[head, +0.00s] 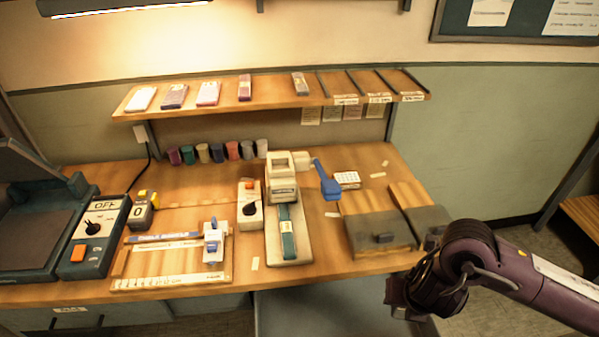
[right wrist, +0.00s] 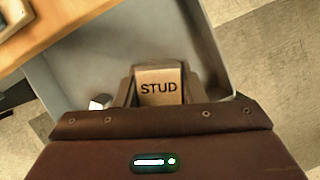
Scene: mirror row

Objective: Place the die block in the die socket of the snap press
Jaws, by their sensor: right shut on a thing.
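My right gripper (head: 402,300) is in front of the table's right front edge in the head view. The block cannot be made out in the head view. The snap press (head: 281,185) appears to be the beige upright device at the middle of the table, with a blue lever (head: 326,183) at its right. Its die socket is too small to tell. My left gripper is not in view.
An open grey drawer (right wrist: 75,65) lies below the held block, with a small white object (right wrist: 99,102) in it. A grey-topped box (head: 382,238) stands at the table's right. A control box (head: 249,207) and a wooden board (head: 135,262) stand left of the press. A shelf (head: 270,99) hangs above.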

